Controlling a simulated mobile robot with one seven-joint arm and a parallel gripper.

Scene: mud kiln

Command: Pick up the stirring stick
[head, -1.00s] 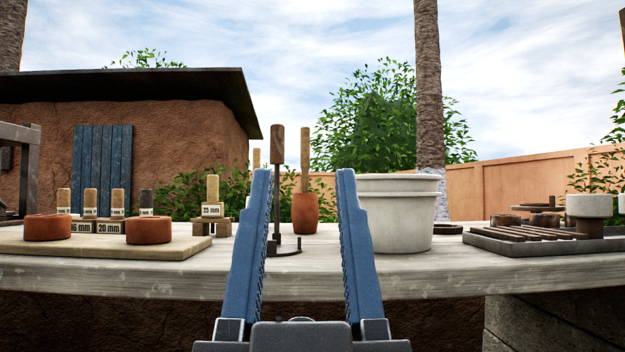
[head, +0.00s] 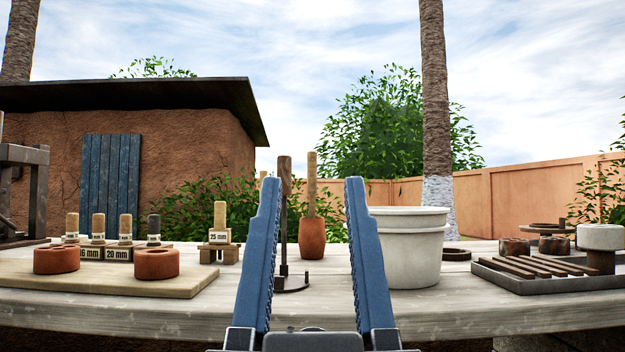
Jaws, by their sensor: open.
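A pale wooden stick (head: 311,185) stands upright, its lower end at a reddish-brown rounded piece (head: 311,238) on the table; I cannot tell if the two are joined. A dark upright rod with a brown wooden top (head: 285,176) and a curved foot stands just left of it and nearer. Either could be the stirring stick. My gripper (head: 312,182) is open and empty, its blue fingers pointing forward. Both uprights show between the fingers, apparently beyond them, with the rod closer to the left finger.
A white bucket (head: 411,250) stands close right of the right finger. A dark tray (head: 540,284) with slats and a pale round block is further right. On the left, a board (head: 105,284) holds two clay rings; behind it are labelled pegs. The table (head: 340,312) is clear in front of the uprights.

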